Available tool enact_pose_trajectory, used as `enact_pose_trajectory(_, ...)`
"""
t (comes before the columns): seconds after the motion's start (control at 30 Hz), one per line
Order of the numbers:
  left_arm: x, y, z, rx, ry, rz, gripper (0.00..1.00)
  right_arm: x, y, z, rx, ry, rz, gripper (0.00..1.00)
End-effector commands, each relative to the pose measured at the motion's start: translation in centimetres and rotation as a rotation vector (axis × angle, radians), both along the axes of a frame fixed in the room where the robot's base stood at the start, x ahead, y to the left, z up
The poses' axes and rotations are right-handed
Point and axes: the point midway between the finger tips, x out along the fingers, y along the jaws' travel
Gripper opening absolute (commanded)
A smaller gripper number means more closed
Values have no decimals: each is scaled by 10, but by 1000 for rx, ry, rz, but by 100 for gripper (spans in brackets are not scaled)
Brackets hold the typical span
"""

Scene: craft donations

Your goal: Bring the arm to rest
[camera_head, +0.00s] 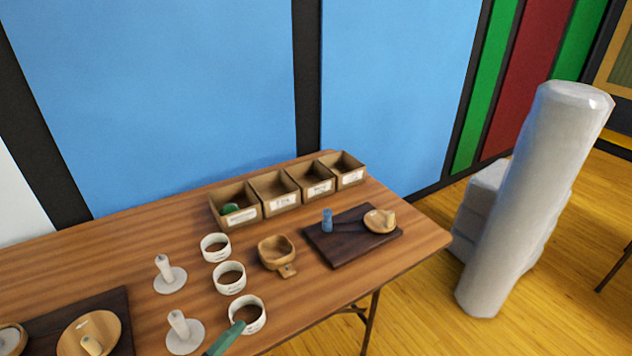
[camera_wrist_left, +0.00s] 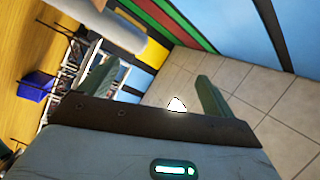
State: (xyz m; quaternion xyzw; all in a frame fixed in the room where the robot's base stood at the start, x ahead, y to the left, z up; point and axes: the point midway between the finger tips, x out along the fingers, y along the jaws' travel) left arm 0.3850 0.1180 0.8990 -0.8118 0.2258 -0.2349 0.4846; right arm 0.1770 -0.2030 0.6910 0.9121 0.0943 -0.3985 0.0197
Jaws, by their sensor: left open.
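My left gripper (camera_wrist_left: 160,98) is open in the left wrist view. In the head view, one slim green tip (camera_head: 226,339) pokes in from the bottom edge, overlapping the nearest white cup (camera_head: 247,318). It resembles one of my fingers; whether it touches the cup is unclear. No other gripper part shows there. My right gripper is not in view.
The wooden table (camera_head: 140,238) carries open boxes (camera_head: 285,200), several white cups, a wooden cup (camera_head: 276,253), stampers and dark boards (camera_head: 345,250). A tall grey column (camera_head: 530,200) stands right of the table.

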Motion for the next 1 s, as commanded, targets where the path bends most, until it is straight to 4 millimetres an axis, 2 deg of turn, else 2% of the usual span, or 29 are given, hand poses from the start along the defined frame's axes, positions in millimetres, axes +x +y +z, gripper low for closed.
enact_pose_trajectory(0.03,-10,13,-21,-87,149,81,90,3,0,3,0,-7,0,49)
enact_pose_trajectory(0.17,-47,47,-82,-304,527,288,90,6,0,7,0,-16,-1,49)
enact_pose_trajectory(0.3,-108,72,-142,-509,892,497,90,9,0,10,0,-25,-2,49)
enact_pose_trajectory(0.4,-151,81,-171,-617,1086,611,90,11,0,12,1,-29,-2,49)
enact_pose_trajectory(0.5,-180,84,-187,-683,1205,684,90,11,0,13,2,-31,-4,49)
enact_pose_trajectory(0.6,-195,85,-194,-715,1263,720,90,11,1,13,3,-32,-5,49)
enact_pose_trajectory(1.0,-197,85,-196,-719,1274,725,90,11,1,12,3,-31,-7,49)
